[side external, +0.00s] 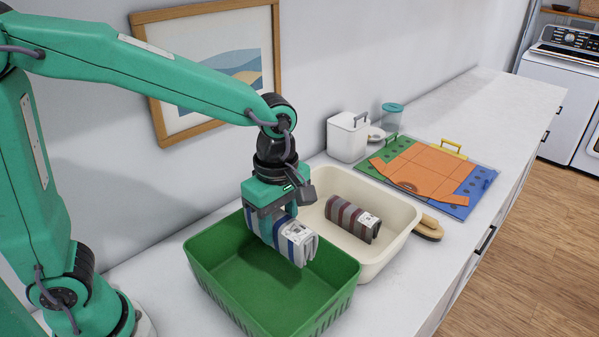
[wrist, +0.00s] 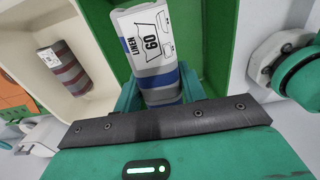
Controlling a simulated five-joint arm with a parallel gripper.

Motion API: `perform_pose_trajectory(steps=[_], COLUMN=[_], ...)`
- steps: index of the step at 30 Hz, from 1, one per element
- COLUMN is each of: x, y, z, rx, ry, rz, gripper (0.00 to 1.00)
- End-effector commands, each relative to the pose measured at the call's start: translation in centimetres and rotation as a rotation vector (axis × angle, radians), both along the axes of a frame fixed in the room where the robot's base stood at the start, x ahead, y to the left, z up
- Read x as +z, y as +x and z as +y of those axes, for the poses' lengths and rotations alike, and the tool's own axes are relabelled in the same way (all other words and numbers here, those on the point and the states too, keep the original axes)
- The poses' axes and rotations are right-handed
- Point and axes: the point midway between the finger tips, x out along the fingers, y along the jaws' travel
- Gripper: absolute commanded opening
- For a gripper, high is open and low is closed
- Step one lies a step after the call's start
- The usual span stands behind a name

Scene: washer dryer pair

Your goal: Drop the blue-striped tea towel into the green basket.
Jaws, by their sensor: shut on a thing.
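The blue-striped tea towel (side external: 283,236) is a rolled grey bundle with blue bands and a white label. My gripper (side external: 270,212) is shut on it and holds it over the green basket (side external: 335,292), above the basket floor. In the wrist view the towel (wrist: 150,45) shows a label reading "LINEN 60", with the green basket (wrist: 215,60) below it. The inside of the basket that I can see is empty. My fingertips are partly hidden by the towel.
A cream basin (side external: 395,240) right beside the green basket holds a red-and-grey striped towel (side external: 352,218). A wooden brush (side external: 428,228), a white canister (side external: 347,137), a glass jar (side external: 392,115) and a folding board (side external: 425,172) stand farther along the white counter.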

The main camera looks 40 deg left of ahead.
Motion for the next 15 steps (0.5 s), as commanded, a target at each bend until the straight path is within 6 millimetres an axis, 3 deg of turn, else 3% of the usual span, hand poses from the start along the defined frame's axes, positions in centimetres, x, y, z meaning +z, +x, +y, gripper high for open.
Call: perform_pose_trajectory(steps=[6, 15], x=[-0.24, -0.55], y=[-1.36, -1.42], z=[0.07, 0.08], rx=[-0.001, 0.000], ry=[-0.001, 0.000], rz=[-0.001, 0.000], gripper=[0.28, 0.28])
